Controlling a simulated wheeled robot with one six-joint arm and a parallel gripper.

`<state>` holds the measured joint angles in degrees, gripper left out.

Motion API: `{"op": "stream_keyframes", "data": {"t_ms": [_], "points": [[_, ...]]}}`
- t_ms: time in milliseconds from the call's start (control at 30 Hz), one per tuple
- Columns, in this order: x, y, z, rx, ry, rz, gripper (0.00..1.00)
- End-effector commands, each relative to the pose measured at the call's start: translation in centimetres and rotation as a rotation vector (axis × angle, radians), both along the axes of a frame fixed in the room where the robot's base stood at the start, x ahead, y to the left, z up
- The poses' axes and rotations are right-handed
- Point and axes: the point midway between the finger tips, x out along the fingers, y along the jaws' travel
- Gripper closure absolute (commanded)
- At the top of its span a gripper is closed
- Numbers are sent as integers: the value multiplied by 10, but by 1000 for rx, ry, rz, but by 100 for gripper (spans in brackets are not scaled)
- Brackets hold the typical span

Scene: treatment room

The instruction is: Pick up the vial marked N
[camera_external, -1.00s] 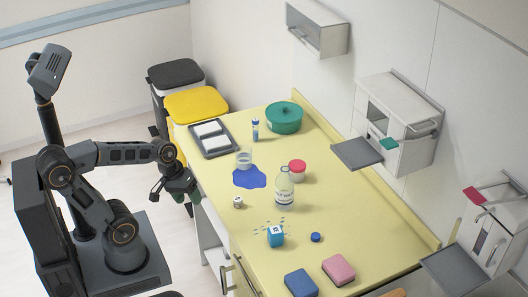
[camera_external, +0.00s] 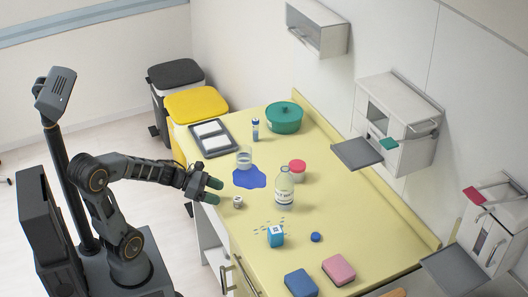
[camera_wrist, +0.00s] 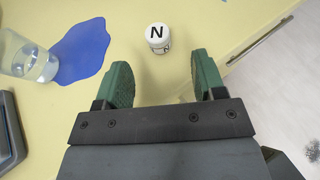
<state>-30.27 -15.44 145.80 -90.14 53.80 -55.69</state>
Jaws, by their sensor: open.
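The vial marked N (camera_wrist: 157,36) is a small white vial with a black N on its top, standing on the yellow counter. In the external view the vial (camera_external: 238,202) is near the counter's front edge. My gripper (camera_wrist: 163,72) is open, its two green fingers apart and empty. In the external view my gripper (camera_external: 216,191) is just left of the vial.
A clear beaker (camera_external: 244,158) stands by a blue spill (camera_external: 250,178) behind the vial. A grey tray (camera_external: 228,149) lies at the far left.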

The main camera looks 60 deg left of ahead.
Motion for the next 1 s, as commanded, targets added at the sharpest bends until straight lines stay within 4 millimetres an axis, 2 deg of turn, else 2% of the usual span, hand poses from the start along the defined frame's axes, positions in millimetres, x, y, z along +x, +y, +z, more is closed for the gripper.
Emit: {"op": "stream_keyframes", "data": {"t_ms": [33,200,467,800,1000], "points": [[5,-3,5,-6,4,-2,37],[15,-8,-2,-4,1,-2,37],[21,-12,-9,2,1,0,37],[56,-29,-25,4,1,-2,37],[63,-33,-28,5,-1,0,37]]}}
